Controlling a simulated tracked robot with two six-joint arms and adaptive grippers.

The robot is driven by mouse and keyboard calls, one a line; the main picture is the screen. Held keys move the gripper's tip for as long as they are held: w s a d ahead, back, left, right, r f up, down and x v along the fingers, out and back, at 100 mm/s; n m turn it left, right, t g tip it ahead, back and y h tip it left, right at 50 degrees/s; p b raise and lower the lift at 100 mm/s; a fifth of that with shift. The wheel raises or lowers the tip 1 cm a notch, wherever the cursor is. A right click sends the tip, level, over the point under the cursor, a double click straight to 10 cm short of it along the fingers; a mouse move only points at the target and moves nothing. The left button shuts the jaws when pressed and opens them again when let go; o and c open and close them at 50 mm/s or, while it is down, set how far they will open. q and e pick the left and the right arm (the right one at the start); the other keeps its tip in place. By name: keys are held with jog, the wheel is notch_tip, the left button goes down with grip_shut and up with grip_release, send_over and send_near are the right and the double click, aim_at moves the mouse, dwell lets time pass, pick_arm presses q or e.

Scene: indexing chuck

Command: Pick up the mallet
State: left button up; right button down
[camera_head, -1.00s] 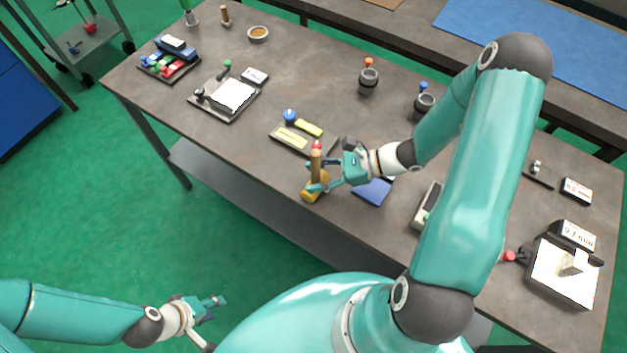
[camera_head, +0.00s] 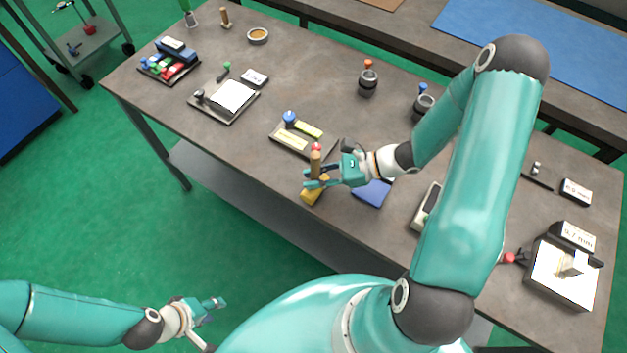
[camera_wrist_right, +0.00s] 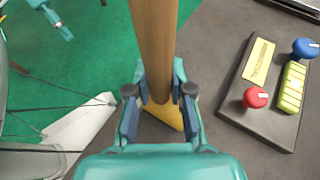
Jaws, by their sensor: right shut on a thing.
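The mallet stands upright near the front edge of the table, with its wooden handle (camera_head: 315,164) pointing up and its yellow head (camera_head: 314,193) at the bottom. My right gripper (camera_head: 314,182) is shut on the handle, low down and just above the head. In the right wrist view the handle (camera_wrist_right: 154,45) passes between the two fingers (camera_wrist_right: 160,97), and part of the yellow head shows below them. I cannot tell whether the head touches the table. My left gripper (camera_head: 214,303) hangs over the green floor, away from the table; its fingers are too small to judge.
Behind the mallet lies a dark tray (camera_head: 290,147) with a blue knob (camera_head: 289,117), a red knob (camera_wrist_right: 255,97) and yellow pieces. A blue pad (camera_head: 372,192) lies close to the right gripper. A grey device (camera_head: 428,205) sits further right. The table's front edge is near.

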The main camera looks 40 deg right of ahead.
jog(key=shift+r, duration=0.15)
notch_tip(320, 180, up, 20)
dwell(0.4)
jog(key=c, duration=1.7)
grip_release()
jog(key=shift+c, duration=0.2)
grip_shut()
